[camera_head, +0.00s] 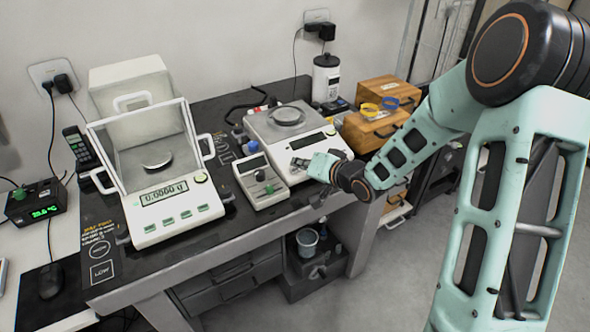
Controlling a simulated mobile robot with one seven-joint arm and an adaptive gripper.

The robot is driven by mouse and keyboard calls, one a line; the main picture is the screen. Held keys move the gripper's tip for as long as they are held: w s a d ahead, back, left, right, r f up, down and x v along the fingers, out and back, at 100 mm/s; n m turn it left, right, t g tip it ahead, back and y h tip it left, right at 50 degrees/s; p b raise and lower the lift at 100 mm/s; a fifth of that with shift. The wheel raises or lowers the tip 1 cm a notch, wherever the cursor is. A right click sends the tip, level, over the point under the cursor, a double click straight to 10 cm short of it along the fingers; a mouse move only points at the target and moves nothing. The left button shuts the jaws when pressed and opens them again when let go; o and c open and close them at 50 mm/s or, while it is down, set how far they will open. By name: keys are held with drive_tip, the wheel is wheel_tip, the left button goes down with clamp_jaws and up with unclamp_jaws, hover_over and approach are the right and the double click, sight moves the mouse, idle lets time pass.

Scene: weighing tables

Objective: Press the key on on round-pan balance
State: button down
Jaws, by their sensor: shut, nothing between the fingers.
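The round-pan balance (258,125), a white unit with an uncovered round metal pan (286,116), stands on the dark table right of centre. Its front display (307,141) looks dark. My gripper (299,163) reaches in from the right over the balance's lower front panel, with its fingertips pointing left. It is shut and empty. The gripper and wrist cover part of the front panel, so I cannot make out the on key. I cannot tell whether the fingertips touch the panel.
A balance with a glass draft shield (146,219) stands left, its display lit. Wooden boxes (385,88) and a white container (326,76) stand behind right. Bare table shows at front left.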

drive_tip(key=shift+f, duration=0.1)
drive_tip(key=shift+w+a+f, duration=0.1)
drive_tip(key=shift+w+f, duration=0.05)
drive_tip(key=shift+f, duration=0.2)
drive_tip(key=shift+f+b, duration=0.35)
drive_tip(key=shift+b, duration=0.1)
idle(0.7)
idle(0.3)
drive_tip(key=shift+r+p, duration=0.75)
drive_tip(key=shift+p, duration=0.05)
drive_tip(key=r+p, duration=0.1)
drive_tip(key=s+r+p, duration=0.1)
drive_tip(key=r+p, duration=0.1)
drive_tip(key=d+r+p, duration=0.1)
drive_tip(key=r, duration=0.1)
drive_tip(key=shift+s+p, duration=0.25)
drive_tip(key=shift+p, duration=0.1)
drive_tip(key=shift+f, duration=0.1)
